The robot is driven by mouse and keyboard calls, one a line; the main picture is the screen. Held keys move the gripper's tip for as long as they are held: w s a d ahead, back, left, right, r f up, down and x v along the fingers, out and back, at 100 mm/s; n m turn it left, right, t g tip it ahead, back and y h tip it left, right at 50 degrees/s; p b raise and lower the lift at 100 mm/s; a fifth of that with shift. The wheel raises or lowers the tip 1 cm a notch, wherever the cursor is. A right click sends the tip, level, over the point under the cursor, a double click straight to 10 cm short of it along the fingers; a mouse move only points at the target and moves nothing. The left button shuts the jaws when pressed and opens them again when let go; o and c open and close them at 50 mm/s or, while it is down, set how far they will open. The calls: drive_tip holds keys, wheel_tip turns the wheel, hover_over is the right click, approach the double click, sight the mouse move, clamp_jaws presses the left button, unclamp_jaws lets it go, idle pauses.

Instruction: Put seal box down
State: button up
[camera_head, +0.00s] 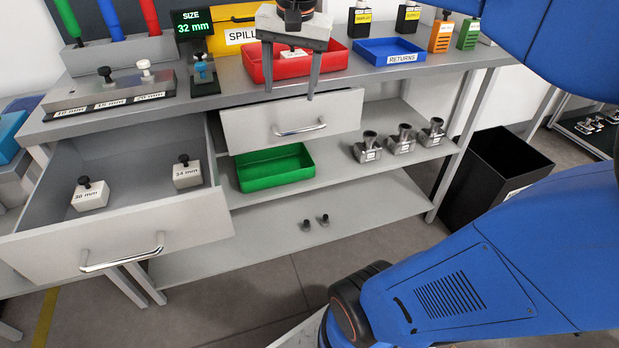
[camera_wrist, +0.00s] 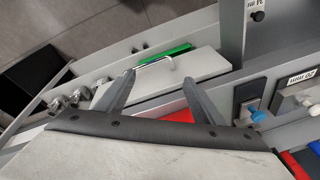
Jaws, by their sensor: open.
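My gripper (camera_head: 289,95) is open and empty, with its fingers pointing down in front of the red tray (camera_head: 335,61). In the wrist view the open fingers (camera_wrist: 159,79) have nothing between them; the upper drawer front (camera_wrist: 170,72) shows beyond. A small pale labelled block (camera_head: 292,53) is in the red tray, seen between the fingers and partly hidden. Two similar blocks with black knobs, marked 38 mm (camera_head: 90,198) and 34 mm (camera_head: 187,176), stand in the open lower-left drawer (camera_head: 130,232). I cannot tell which is the seal box.
The size display (camera_head: 192,22) reads 32 mm. The upper drawer (camera_head: 258,128) is slightly open below my gripper. A blue returns tray (camera_head: 390,52) stands to the right. A green tray (camera_head: 300,168) and several metal pieces (camera_head: 402,139) are on the shelf. A black bin (camera_head: 497,172) stands right.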

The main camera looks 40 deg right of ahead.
drive_tip(key=s+a+f+n+t, duration=0.1)
drive_tip(key=s+a+f+n, duration=0.1)
drive_tip(key=s+f+n, duration=0.2)
drive_tip(key=s+a+f+n+t, duration=0.1)
drive_tip(key=s+a+f+n, duration=0.1)
drive_tip(key=s+f+n, duration=0.3)
drive_tip(key=s+f, duration=0.4)
drive_tip(key=f, duration=0.4)
drive_tip(key=shift+s+a, duration=0.35)
drive_tip(key=shift+r, duration=0.1)
